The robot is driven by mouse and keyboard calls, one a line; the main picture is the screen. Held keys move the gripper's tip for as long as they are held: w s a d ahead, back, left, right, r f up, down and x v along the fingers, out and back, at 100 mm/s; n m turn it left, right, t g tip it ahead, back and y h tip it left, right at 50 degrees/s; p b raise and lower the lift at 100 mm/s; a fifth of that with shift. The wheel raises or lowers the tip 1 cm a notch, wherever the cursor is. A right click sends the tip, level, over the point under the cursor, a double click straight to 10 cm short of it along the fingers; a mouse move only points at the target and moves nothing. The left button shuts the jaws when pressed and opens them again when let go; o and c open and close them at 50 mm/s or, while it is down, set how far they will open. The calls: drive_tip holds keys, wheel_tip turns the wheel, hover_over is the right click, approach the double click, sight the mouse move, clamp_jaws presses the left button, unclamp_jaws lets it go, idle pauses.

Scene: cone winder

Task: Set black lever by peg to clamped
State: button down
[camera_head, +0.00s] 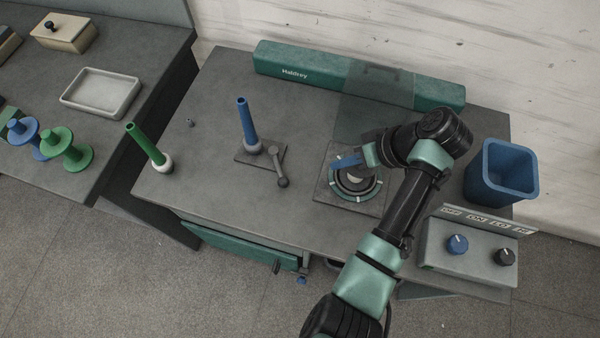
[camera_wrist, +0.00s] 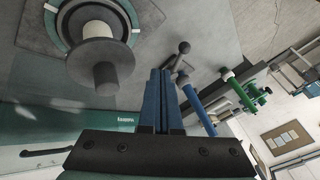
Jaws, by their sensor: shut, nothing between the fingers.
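The black lever (camera_head: 280,167) is a short dark arm with a ball end, beside the blue cone (camera_head: 247,122) that stands upright on a small square plate (camera_head: 243,156). In the head view the ball end points toward the front edge of the table. The lever also shows in the wrist view (camera_wrist: 183,49), just beyond the fingertips and partly hidden by them. My gripper (camera_head: 336,163) is shut and empty, over the round green-ringed unit and to the right of the lever, apart from it. Its blue fingers show together in the wrist view (camera_wrist: 160,74).
The green-ringed unit (camera_head: 333,190) sits on a plate under my gripper. A green cone (camera_head: 145,142) leans at the left. A blue bin (camera_head: 495,180) and a control box with two knobs (camera_head: 470,262) are at the right. A long green housing (camera_head: 300,68) with a see-through panel lies behind.

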sight(279, 168)
drive_tip(key=x, duration=1)
drive_tip(key=shift+s+a+p, duration=0.25)
drive_tip(key=shift+a+p, duration=0.2)
drive_tip(key=shift+a, duration=0.15)
drive_tip(key=shift+s+a+p, duration=0.2)
drive_tip(key=shift+a+p, duration=0.25)
drive_tip(key=shift+a, duration=0.15)
drive_tip(key=shift+s+a+f, duration=0.15)
drive_tip(key=shift+a+f, duration=0.1)
drive_tip(key=shift+a, duration=0.35)
drive_tip(key=shift+s+a+r+p, duration=0.1)
drive_tip(key=shift+p, duration=0.35)
